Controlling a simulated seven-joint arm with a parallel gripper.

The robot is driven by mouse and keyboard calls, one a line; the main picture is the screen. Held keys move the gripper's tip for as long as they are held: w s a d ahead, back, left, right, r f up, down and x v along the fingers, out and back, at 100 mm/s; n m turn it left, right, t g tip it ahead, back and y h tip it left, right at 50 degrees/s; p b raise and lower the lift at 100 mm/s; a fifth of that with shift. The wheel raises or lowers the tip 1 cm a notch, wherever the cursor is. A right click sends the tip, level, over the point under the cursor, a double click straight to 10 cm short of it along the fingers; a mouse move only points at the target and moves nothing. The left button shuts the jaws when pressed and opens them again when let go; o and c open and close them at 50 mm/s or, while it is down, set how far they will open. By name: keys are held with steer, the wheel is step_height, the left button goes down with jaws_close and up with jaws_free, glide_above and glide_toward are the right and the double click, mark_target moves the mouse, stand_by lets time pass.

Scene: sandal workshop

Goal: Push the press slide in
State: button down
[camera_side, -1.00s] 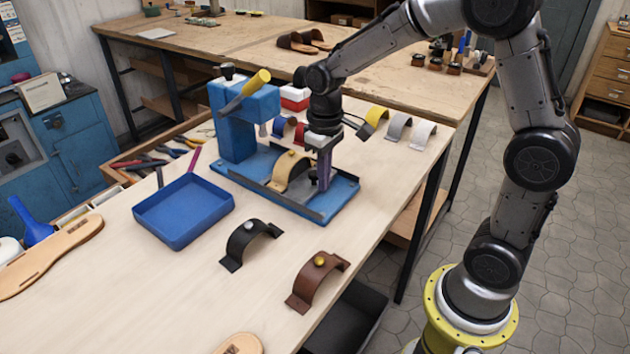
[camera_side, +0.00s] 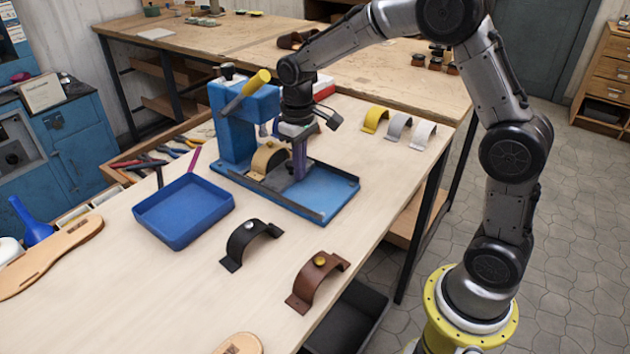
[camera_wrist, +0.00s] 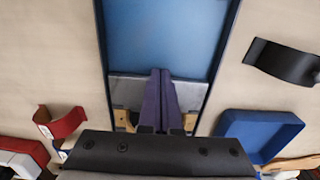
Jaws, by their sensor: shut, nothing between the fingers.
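The blue press (camera_side: 236,130) stands on the bench with a yellow-handled lever. Its blue bed (camera_side: 328,188) lies between two dark rails. The grey slide (camera_wrist: 192,93) sits between the rails and carries a tan strap (camera_side: 268,158), which is at the press column, under its head. My gripper (camera_side: 300,178) points down with its purple fingers shut and empty, low over the bed just right of the strap. In the wrist view the fingertips (camera_wrist: 161,73) are at the slide's outer edge; contact is hard to tell. The fingers hide part of the slide and strap.
A blue tray (camera_side: 183,241) stands left of the press. A black strap (camera_side: 250,241) and a brown strap (camera_side: 317,281) lie in front. Yellow, grey and white straps (camera_side: 398,127) stand behind at right. The bed right of my gripper is clear.

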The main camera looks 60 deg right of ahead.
steer(key=shift+w, duration=0.8)
step_height(320, 180, up, 7)
steer(key=shift+s, duration=0.4)
steer(key=shift+r, duration=0.1)
steer(key=s+a+r+t, duration=0.2)
steer(key=s+r+t, duration=0.1)
steer(key=s+r, duration=0.8)
steer(key=s+f+t, duration=0.1)
steer(key=s+f, duration=0.3)
steer(key=s, duration=0.3)
steer(key=s+a+f+t, duration=0.1)
steer(key=s+f, duration=0.3)
steer(key=s, duration=0.3)
steer(key=shift+s+t, duration=0.3)
steer(key=shift+s, duration=0.1)
